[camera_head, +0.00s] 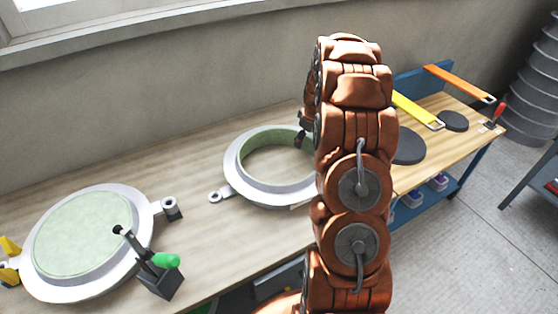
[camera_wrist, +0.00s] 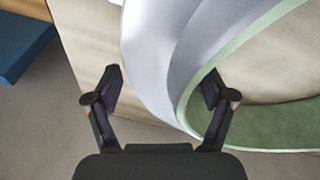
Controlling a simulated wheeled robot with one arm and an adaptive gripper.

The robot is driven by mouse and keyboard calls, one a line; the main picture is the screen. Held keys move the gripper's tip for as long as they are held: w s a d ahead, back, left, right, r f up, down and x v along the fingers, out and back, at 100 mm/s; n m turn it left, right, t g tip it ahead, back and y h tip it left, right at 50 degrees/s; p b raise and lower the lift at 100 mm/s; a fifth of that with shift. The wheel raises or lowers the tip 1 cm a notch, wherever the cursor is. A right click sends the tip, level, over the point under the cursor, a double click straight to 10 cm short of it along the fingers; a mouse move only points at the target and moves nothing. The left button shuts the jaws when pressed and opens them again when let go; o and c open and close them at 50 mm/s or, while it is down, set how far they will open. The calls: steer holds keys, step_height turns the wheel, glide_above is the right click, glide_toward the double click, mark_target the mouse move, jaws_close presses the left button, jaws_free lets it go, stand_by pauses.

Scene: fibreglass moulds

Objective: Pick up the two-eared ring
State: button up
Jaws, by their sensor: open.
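The two-eared ring (camera_head: 234,172) lies on the wooden bench in the head view, a pale grey-white ring with a green inner lining. One ear with a hole sticks out at its left; my arm hides its right side, so the other ear does not show. In the wrist view the ring's white wall and green rim (camera_wrist: 162,45) fill the upper right. My gripper (camera_wrist: 162,80) is open, its left finger beside the outer wall and its right finger at the green inner edge. Whether the fingers touch the ring cannot be told.
A round mould with a pale green disc (camera_head: 85,235) sits in a grey ring at the left, with a green-handled clamp (camera_head: 160,268) beside it. Dark discs (camera_head: 408,147) and yellow and orange tools (camera_head: 458,82) lie at the right. A wall runs behind the bench.

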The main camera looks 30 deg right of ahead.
jaws_close()
stand_by(0.7)
